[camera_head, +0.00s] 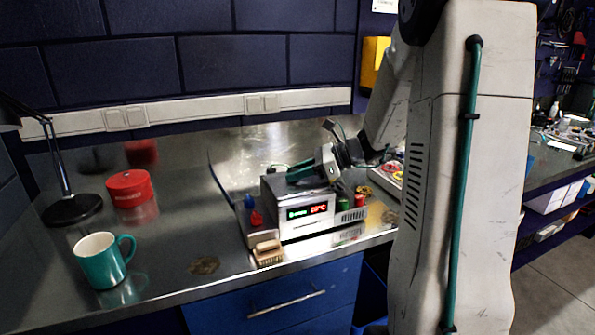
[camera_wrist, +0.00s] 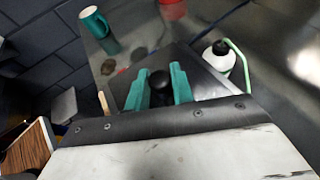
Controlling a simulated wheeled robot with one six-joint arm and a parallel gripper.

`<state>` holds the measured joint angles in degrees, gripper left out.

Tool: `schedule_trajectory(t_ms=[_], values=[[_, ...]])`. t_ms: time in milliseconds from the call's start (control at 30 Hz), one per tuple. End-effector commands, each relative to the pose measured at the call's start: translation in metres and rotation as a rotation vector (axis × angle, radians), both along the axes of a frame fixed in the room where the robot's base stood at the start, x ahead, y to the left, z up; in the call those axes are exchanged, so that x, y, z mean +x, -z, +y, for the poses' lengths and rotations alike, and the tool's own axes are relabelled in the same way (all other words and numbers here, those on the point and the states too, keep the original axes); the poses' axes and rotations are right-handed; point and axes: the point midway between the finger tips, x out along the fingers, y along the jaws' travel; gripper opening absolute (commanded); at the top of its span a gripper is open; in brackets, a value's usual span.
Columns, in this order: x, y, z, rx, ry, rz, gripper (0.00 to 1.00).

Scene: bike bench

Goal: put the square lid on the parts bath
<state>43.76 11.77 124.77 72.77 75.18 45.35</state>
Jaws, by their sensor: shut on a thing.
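The parts bath (camera_head: 304,216) is a grey metal box with a lit green and red display, standing near the front edge of the bench. My gripper (camera_head: 296,173) is low over its top, seen from the side in the head view. In the wrist view my gripper's teal fingers (camera_wrist: 160,88) are shut on the black knob of the square lid (camera_wrist: 196,76), a dark flat plate. The lid's near part is hidden by my gripper. It lies at or just above the bath's top; I cannot tell whether it touches the rim.
A wooden brush (camera_head: 268,252) lies in front of the bath, with small red and blue items (camera_head: 254,212) at its left. A teal mug (camera_head: 103,261), red tin (camera_head: 130,188) and black lamp (camera_head: 72,208) stand further left. A white bottle (camera_wrist: 216,60) shows in the wrist view.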

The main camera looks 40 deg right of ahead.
Motion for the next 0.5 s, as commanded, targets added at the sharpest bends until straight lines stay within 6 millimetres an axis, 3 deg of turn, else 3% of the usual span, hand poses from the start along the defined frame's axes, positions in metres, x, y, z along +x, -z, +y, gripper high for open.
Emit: schedule_trajectory(t_ms=[200,233,300,500], values=[[0.0,0.0035,0.0001,0.0,0.0,0.0,0.0],[0.0,0.0031,0.0,0.0,0.0,0.0,0.32],[0.0,0.003,0.0,-0.001,0.0,-0.001,0.49],[0.0001,0.003,0.0,-0.001,0.0,-0.001,0.49]])
